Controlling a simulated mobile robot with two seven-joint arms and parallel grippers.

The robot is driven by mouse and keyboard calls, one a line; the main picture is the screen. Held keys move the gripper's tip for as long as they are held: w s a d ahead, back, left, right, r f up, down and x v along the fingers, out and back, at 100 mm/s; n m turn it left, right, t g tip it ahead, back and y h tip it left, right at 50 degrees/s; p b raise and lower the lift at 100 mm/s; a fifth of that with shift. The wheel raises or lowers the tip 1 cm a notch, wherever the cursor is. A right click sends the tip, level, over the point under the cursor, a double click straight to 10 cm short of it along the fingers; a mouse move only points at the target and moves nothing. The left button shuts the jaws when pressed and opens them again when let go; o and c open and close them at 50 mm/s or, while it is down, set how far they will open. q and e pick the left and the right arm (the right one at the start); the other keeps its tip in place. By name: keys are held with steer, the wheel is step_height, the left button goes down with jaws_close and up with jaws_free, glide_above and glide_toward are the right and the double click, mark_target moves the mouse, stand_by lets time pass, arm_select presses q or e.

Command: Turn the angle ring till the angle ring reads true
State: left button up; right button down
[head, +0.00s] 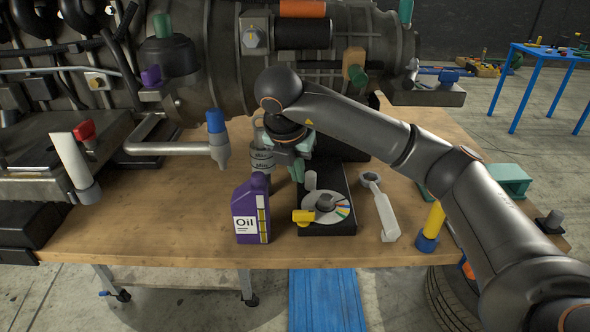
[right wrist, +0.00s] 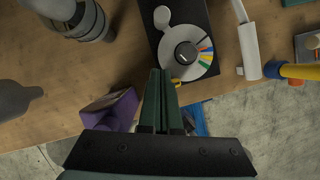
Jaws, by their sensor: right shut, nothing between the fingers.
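The angle ring (head: 337,212) is a pale disc with a dark centre knob and a fan of coloured stripes on its right side. It lies on a black base (head: 343,180) near the table's front edge. A yellow tab (head: 303,216) sticks out at its left front. In the right wrist view the angle ring (right wrist: 188,66) is just beyond the fingertips, its stripes at upper right. My right gripper (head: 298,176) is shut and empty, pointing down above the back left of the base. In the wrist view its fingers (right wrist: 160,76) partly hide the yellow tab. My left gripper is not in view.
A purple oil bottle (head: 249,210) stands close left of the base. A grey-white tool (head: 380,205) lies close to its right, with a yellow and blue cylinder (head: 431,228) further right. A large engine (head: 210,60) fills the back. A grey can (head: 262,160) stands behind the bottle.

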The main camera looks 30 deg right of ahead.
mark_target(304, 201)
steer(key=x, duration=0.7)
steer(key=shift+d+f, duration=0.15)
steer(key=shift+f, duration=0.1)
steer(key=shift+w+d+r+p, duration=0.2)
steer(key=shift+w+d+p, duration=0.45)
steer(key=shift+w+d, duration=0.55)
steer(key=shift+d, duration=0.25)
steer(key=shift+d+f, duration=0.1)
